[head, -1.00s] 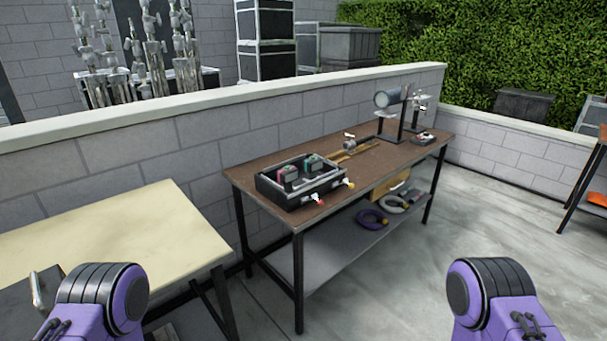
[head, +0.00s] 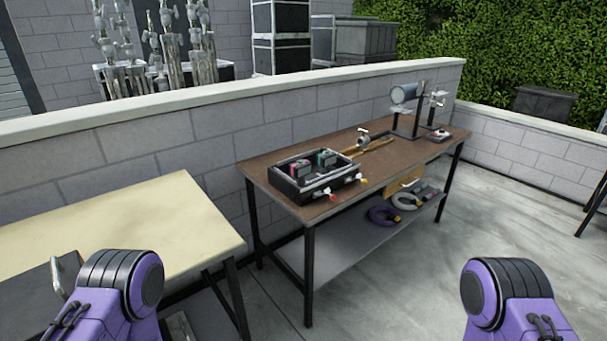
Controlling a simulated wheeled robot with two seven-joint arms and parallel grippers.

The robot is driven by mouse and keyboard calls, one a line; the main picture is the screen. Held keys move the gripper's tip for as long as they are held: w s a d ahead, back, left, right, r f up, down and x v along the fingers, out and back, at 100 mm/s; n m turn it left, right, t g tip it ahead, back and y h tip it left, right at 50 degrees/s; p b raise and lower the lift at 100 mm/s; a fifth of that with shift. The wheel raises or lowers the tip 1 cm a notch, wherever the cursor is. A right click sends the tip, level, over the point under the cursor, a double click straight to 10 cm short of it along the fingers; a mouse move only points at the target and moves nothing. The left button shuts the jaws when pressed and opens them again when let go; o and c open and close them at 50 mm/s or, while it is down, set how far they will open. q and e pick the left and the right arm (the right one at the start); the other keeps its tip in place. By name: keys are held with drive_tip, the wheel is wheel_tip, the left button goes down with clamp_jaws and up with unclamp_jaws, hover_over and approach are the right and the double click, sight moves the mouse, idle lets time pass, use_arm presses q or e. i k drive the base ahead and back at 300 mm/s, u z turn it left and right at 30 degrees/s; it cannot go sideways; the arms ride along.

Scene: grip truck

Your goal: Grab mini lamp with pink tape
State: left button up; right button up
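A black open case (head: 313,180) sits on the near left part of a brown table (head: 400,158). Two small dark lamp-like items stand in it: one with a pink or red mark (head: 300,168) on the left, one with a green mark (head: 326,159) on the right. They are too small to tell whether the pink is tape. Parts of my two purple arms show at the lower left and lower right, well short of the brown table. Neither gripper is in view.
A cream-topped table (head: 120,222) stands at the left. A low block wall (head: 130,155) runs behind both tables. On the brown table are a wooden-handled tool (head: 367,146) and a cylinder on a stand (head: 404,93). A lower shelf (head: 345,252) holds coiled cables.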

sight(298, 172)
drive_tip(key=z, duration=0.7)
drive_tip(key=i, duration=1.4)
drive_tip(key=u, duration=0.2)
